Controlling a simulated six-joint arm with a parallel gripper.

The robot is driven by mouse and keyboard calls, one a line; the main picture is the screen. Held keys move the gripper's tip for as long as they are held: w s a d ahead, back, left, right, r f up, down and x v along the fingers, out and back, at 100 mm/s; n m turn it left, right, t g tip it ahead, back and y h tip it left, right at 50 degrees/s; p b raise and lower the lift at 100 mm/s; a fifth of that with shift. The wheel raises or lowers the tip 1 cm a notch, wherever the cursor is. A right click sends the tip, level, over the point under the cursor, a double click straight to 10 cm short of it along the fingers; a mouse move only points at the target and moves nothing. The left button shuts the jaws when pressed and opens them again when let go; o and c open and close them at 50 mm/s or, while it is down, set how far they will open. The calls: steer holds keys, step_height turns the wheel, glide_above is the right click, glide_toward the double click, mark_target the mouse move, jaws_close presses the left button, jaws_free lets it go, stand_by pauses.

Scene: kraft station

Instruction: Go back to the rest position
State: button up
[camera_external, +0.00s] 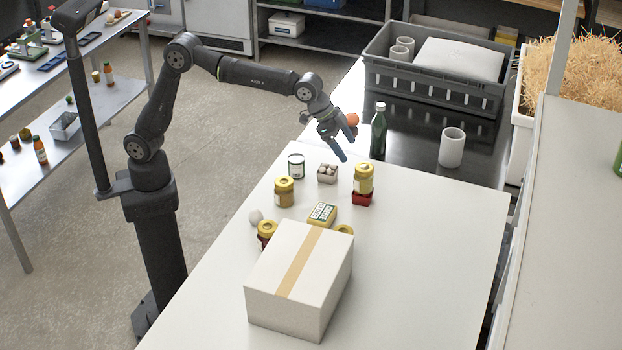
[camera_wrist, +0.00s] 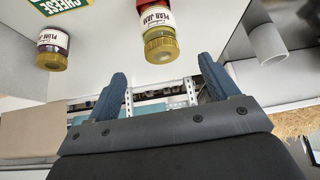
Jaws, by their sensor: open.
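My gripper (camera_external: 340,142) hangs in the air over the far end of the white table (camera_external: 425,245), at the end of my outstretched arm. In the wrist view its two blue fingers (camera_wrist: 164,84) stand wide apart with nothing between them. A round orange-red thing (camera_external: 352,119) shows right beside the fingers in the external view; I cannot tell its distance from them. A yellow-lidded jar (camera_external: 363,178) stands on a red item (camera_external: 361,198) near my gripper. This jar, labelled pear jam, also shows ahead of the fingers in the wrist view (camera_wrist: 158,28).
A closed cardboard box (camera_external: 300,275) stands at the table's front. Behind it are a yellow cheese box (camera_external: 322,214), a yellow-lidded jar (camera_external: 284,191), a can (camera_external: 296,166) and a small egg carton (camera_external: 327,173). A green bottle (camera_external: 378,131) stands near my gripper. The table's right side is clear.

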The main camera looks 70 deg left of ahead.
mark_target(365, 167)
stand_by(0.3)
steer(key=x, duration=1.2)
steer(key=shift+r, duration=1.7)
